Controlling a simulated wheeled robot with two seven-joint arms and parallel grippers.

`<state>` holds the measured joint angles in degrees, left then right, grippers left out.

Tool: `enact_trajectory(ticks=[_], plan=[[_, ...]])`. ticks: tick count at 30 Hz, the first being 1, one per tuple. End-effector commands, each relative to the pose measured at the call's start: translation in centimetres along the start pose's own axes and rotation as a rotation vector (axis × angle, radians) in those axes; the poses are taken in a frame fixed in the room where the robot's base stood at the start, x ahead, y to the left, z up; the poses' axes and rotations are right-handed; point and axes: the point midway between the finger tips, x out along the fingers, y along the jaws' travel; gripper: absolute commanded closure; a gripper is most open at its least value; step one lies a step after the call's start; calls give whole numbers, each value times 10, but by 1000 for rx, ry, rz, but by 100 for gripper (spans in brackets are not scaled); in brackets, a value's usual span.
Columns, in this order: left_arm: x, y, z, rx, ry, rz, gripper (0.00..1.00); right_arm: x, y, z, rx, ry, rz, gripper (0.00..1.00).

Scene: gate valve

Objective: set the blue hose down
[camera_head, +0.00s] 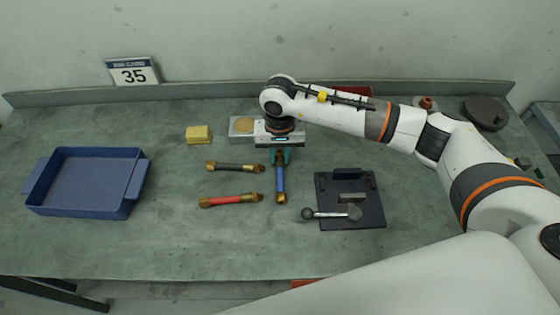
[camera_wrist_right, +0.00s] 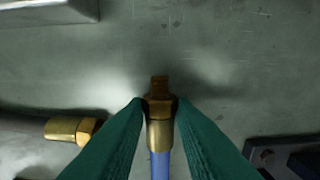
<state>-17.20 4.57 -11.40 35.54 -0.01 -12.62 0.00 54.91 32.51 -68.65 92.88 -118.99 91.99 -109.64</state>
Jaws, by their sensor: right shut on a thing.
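The blue hose (camera_head: 281,182) has brass ends and points toward the front of the bench in the head view. My right gripper (camera_head: 280,156) is shut on its far brass end. In the right wrist view the green fingers of my right gripper (camera_wrist_right: 160,105) close on the brass fitting of the blue hose (camera_wrist_right: 160,165), with the threaded tip sticking out past them. The hose is close over the bench top; I cannot tell whether it touches. My left gripper is not in view.
A black hose (camera_head: 235,167) and a red hose (camera_head: 230,199) lie just left of the blue one. A black plate (camera_head: 368,212) with a lever lies to the right. A blue tray (camera_head: 80,205) stands at the left, a yellow block (camera_head: 199,134) behind. Bench between tray and hoses is clear.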

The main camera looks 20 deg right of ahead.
Motion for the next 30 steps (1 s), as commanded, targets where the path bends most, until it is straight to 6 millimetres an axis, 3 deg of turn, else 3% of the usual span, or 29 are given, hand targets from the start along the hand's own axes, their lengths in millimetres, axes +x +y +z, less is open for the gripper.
enact_trajectory(ticks=[9,15,23,30], plan=[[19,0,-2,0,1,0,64,-59,0,2,-1,-6,4,100],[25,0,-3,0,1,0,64,-87,0,1,0,-2,2,100],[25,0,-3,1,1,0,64,-91,-10,-10,-28,-1,0,100],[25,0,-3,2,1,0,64,-78,-52,-65,-174,-5,0,100]])
